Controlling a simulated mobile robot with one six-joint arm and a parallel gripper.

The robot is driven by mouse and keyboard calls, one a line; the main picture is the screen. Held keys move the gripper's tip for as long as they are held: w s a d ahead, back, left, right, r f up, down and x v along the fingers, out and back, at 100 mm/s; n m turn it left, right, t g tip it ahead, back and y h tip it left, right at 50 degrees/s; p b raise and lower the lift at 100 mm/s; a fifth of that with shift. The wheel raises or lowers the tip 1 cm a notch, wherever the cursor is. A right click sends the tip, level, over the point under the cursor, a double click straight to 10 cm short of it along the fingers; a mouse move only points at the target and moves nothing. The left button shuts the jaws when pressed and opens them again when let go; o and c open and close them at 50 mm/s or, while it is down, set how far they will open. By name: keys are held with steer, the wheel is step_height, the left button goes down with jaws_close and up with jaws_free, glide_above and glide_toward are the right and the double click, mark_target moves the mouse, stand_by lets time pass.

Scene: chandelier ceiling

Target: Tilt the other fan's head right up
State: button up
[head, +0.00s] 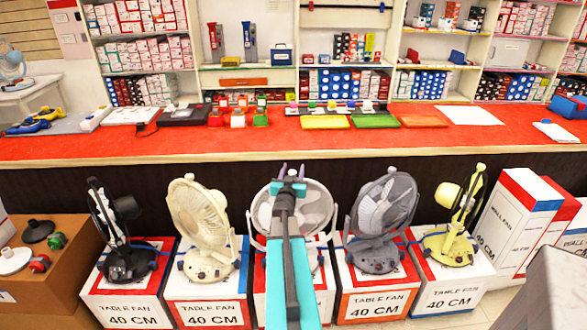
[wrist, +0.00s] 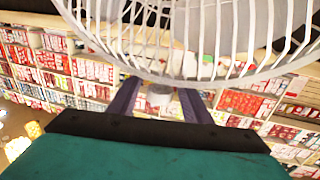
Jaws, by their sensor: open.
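Several table fans stand on boxes in a row in the head view. The middle fan, pale grey-white (head: 318,207), is partly hidden behind my arm. Its wire cage (wrist: 190,40) fills the top of the wrist view, close above my fingers. My gripper (head: 290,172) is at the top of that fan's head; in the wrist view its two fingers (wrist: 160,102) are apart with nothing clearly held. Contact with the cage cannot be told. The black fan (head: 117,230), cream fan (head: 200,220), grey fan (head: 380,210) and yellow fan (head: 458,222) stand to either side. The frames do not show which is "the other fan".
A red counter (head: 400,147) runs behind the fans, with trays and small goods on it. Stocked shelves (head: 145,52) line the back wall. A brown box (head: 60,262) is at left; tall wall fan boxes (head: 515,225) and a grey block (head: 555,290) are at right.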

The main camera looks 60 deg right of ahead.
steer(key=shift+x, duration=0.8)
jaws_close()
